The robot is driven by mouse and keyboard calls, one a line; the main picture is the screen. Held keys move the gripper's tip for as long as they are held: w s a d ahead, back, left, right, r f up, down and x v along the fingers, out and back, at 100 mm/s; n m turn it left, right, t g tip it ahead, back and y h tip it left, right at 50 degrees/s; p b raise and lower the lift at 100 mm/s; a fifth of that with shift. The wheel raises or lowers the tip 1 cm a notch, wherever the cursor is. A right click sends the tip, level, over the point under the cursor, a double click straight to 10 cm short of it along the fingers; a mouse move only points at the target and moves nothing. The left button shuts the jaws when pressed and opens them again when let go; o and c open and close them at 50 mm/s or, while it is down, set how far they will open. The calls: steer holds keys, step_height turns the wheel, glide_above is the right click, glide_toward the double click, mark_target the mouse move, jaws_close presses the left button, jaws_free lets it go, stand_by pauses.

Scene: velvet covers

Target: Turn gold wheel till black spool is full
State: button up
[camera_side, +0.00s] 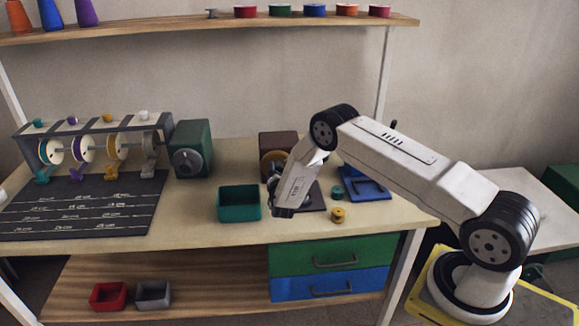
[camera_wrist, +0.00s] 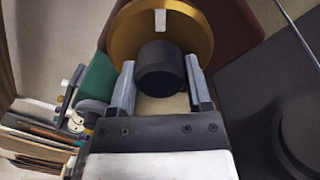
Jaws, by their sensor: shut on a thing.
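The gold wheel (camera_side: 270,166) is on the face of a brown box (camera_side: 278,142) in the middle of the bench. In the wrist view the gold wheel (camera_wrist: 193,32) fills the top, with a white mark on its rim. A black round knob (camera_wrist: 160,67) stands out in front of the wheel. My gripper (camera_wrist: 160,80) has one finger on each side of this knob and is shut on it. In the side view my gripper (camera_side: 273,183) is at the wheel and partly hides it. A large dark round shape (camera_wrist: 303,132) may be the black spool; its fill cannot be told.
A green box with a grey crank (camera_side: 190,150) and a rack of spools (camera_side: 95,145) stand to the left. A teal bin (camera_side: 239,204), a yellow spool (camera_side: 338,215) and a blue tray (camera_side: 366,184) are near my gripper.

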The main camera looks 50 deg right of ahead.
steer(key=m, duration=0.4)
steer(key=shift+m, duration=0.3)
steer(key=m, duration=0.4)
steer(key=shift+m, duration=0.4)
steer(key=o, duration=1.3)
steer(key=shift+s, duration=0.1)
steer(key=shift+v, duration=3.85)
